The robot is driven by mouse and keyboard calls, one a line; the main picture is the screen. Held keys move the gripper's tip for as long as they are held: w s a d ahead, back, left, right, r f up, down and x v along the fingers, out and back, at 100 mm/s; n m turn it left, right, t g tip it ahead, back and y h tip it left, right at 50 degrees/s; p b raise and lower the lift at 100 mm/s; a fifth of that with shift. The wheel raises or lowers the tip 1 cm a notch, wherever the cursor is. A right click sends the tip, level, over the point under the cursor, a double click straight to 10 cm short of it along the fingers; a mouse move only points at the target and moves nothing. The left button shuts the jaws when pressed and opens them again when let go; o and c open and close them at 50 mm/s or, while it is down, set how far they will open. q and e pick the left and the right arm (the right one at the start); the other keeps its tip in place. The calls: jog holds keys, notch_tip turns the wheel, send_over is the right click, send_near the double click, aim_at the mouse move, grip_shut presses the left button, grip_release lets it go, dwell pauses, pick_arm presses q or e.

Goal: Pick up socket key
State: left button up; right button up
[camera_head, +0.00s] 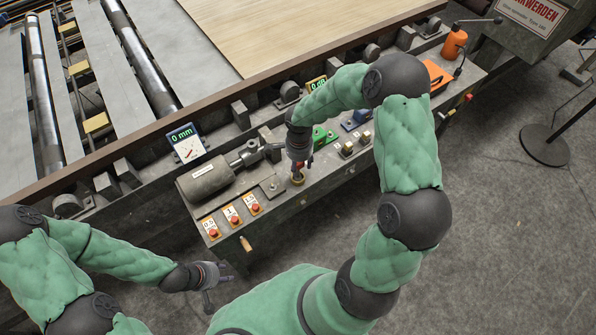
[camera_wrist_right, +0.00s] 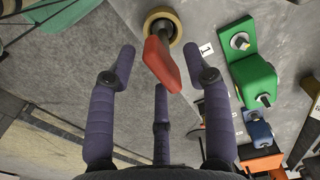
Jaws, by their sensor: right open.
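The socket key (camera_wrist_right: 163,62) looks like a flat red handle standing in a round brass collar (camera_wrist_right: 172,22) in the right wrist view. My right gripper (camera_head: 298,168) is open above it, with fingers spread on both sides of the red handle and a third finger below it in that view. I see no finger closed on the handle. In the head view the brass collar (camera_head: 298,181) shows just below the right gripper, and the key is mostly hidden by it. My left gripper (camera_head: 209,289) looks open and empty, low in front of the bench, away from the key.
A green block (camera_wrist_right: 256,80) and a blue block (camera_wrist_right: 258,130) stand right of the key in the wrist view. In the head view, a grey cylinder (camera_head: 207,180) and red buttons (camera_head: 233,219) lie left of it. The floor in front is clear.

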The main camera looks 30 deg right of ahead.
aim_at(299, 169)
notch_tip(299, 169, down, 3)
jog(key=shift+f+b, duration=0.2)
jog(key=shift+b, duration=0.2)
grip_shut()
jog(key=shift+r, duration=0.15)
